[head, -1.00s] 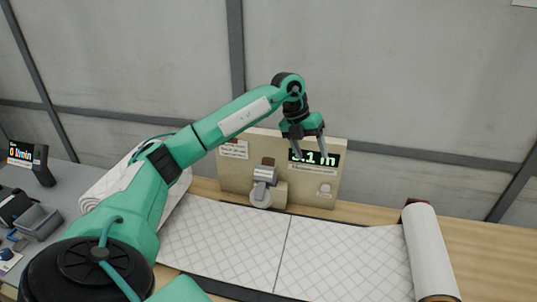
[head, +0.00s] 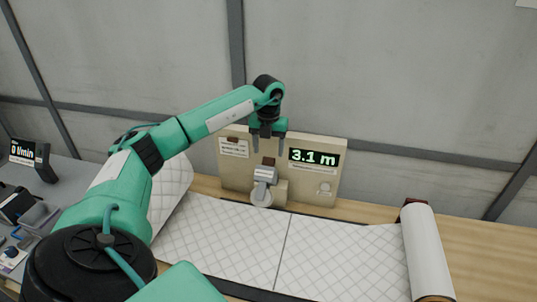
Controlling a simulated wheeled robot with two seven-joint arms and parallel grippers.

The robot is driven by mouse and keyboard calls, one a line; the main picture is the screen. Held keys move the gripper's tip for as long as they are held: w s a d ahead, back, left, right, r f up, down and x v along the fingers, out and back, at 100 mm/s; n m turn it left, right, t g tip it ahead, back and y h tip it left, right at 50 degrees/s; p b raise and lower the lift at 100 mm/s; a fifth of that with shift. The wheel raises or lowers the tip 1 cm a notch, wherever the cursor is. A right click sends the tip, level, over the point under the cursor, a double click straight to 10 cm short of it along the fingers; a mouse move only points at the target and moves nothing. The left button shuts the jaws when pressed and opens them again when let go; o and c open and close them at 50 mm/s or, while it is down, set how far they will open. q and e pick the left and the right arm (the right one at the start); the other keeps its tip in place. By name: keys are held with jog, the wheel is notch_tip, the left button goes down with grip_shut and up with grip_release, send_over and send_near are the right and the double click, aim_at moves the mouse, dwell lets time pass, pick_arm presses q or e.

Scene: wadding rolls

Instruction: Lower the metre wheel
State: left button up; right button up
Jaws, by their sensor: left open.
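The metre wheel (head: 261,194) is a small pale disc under a grey bracket (head: 265,175) on the front of a beige panel (head: 318,188). It sits at the back edge of the white quilted wadding (head: 335,250); I cannot tell whether it touches the wadding. The panel's display (head: 314,158) reads 3.1 m in green. My left gripper (head: 268,147) is open, fingers pointing down, just above the bracket, and holds nothing. My right gripper is not in view.
A white roll (head: 427,250) lies at the right end of the wadding. Another quilted roll (head: 172,190) is partly hidden behind my left arm. A small display (head: 30,155) reading 0 l/min stands at the far left. The wooden table is clear at far right.

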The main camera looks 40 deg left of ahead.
aim_at(269, 161)
pick_arm(q)
jog(key=shift+f+p, duration=0.55)
jog(key=shift+f, duration=1.7)
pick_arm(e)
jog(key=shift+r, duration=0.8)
pick_arm(q)
jog(key=shift+c, duration=0.2)
